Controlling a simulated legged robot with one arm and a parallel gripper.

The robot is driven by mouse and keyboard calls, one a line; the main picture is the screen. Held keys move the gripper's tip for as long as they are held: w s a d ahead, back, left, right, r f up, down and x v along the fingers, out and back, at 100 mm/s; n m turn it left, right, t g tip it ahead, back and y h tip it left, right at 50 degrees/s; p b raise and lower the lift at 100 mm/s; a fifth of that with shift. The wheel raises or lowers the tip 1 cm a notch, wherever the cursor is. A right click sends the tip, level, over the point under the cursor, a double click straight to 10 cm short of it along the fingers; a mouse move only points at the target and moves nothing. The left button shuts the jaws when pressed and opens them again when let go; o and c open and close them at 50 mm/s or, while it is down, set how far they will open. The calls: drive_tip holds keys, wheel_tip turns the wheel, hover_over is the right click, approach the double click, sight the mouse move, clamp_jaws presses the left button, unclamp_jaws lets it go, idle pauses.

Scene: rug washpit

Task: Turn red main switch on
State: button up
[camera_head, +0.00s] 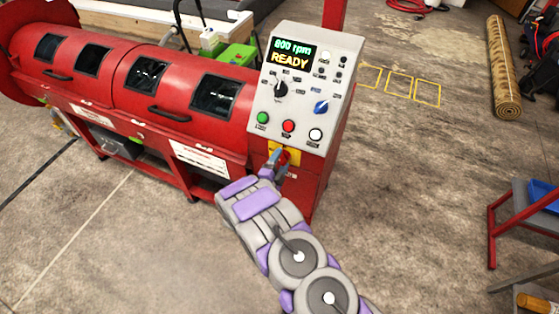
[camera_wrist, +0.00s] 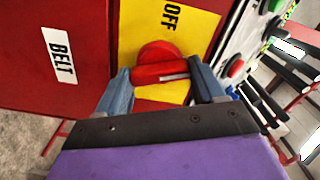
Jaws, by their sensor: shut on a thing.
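The red main switch (camera_wrist: 158,52) is a round red knob with a bar handle on a yellow plate (camera_wrist: 135,28). The word OFF is printed on the plate above the knob in the wrist view. My gripper (camera_wrist: 161,78) has its blue-grey fingers on either side of the bar, shut on it. The bar lies roughly crosswise in the wrist view. In the head view the switch (camera_head: 284,156) shows low on the control panel's red cabinet, partly covered by my gripper (camera_head: 277,166). Any ON label is not visible.
The grey control panel (camera_head: 325,90) above has a display reading 800 rpm READY, knobs and green, red and white buttons. The red drum machine (camera_head: 130,75) extends left. A rolled rug (camera_head: 503,70) and a red-framed stand (camera_head: 520,215) are at right. The floor between is clear.

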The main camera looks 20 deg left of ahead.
drive_tip(key=m, duration=0.2)
drive_tip(key=m+p, duration=0.1)
drive_tip(key=shift+d+f+m, duration=0.1)
drive_tip(key=shift+f+m, duration=0.1)
drive_tip(key=shift+m, duration=0.5)
drive_tip(key=shift+s+d+f, duration=0.1)
drive_tip(key=shift+f, duration=0.05)
drive_tip(key=o, duration=1)
drive_tip(key=shift+o, duration=0.2)
drive_tip(key=shift+s+r+p, duration=0.2)
drive_tip(key=shift+s+p, duration=0.05)
drive_tip(key=shift+p, duration=0.05)
drive_tip(key=s+a+p, duration=0.1)
drive_tip(key=s+p, duration=0.1)
drive_tip(key=s, duration=1.4)
drive_tip(key=shift+s+a, duration=0.3)
drive_tip(key=shift+s, duration=0.05)
